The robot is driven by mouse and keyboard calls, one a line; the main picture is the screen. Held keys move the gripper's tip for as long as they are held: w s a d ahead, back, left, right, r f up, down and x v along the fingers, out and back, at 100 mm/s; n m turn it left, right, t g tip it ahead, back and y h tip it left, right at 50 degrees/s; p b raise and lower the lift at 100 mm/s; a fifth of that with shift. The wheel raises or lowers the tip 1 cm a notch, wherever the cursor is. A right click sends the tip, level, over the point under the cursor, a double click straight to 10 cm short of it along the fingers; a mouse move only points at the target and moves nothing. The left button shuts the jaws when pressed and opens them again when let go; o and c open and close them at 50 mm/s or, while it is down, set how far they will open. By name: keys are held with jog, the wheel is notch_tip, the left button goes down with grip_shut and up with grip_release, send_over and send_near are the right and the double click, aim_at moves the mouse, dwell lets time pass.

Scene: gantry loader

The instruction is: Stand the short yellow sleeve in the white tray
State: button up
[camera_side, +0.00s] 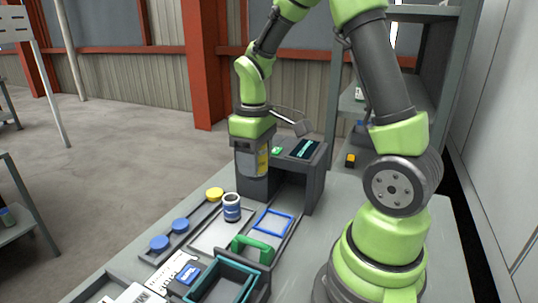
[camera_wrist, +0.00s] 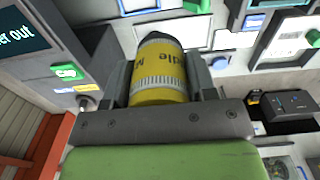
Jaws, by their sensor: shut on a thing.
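My gripper (camera_side: 252,168) is shut on the short yellow sleeve (camera_side: 262,162) and holds it in the air beside the grey box. In the wrist view the yellow sleeve (camera_wrist: 158,72), with dark lettering and a pale striped band, sits between the two fingers of my gripper (camera_wrist: 160,85). In the side view a finger hides part of the sleeve, which looks roughly upright. The white tray (camera_side: 210,238) lies flat on the table, lower and to the left of the gripper. A blue and white sleeve (camera_side: 232,207) stands at its far right part.
A grey box with a screen (camera_side: 303,149) stands just right of the gripper. A blue frame (camera_side: 272,222), a green handle (camera_side: 252,246) and a teal-rimmed bin (camera_side: 225,281) lie around the tray's right and front. Blue knobs (camera_side: 180,225) and a yellow knob (camera_side: 215,194) line its left.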

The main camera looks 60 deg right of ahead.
jog(key=w+a+n, duration=0.3)
jog(key=a+n, duration=0.2)
jog(key=a, duration=1)
jog(key=s+a+n, duration=0.3)
jog(key=a, duration=0.5)
jog(key=s+a+n, duration=0.2)
jog(key=s+a, duration=0.1)
jog(key=a, duration=0.5)
jog(key=shift+w+d+f, duration=0.1)
jog(key=shift+d+f, duration=0.05)
jog(key=shift+f, duration=3.7)
jog(key=shift+w+d+f, duration=0.1)
jog(key=shift+f, duration=3.75)
jog(key=shift+f, duration=0.2)
jog(key=o, duration=1.5)
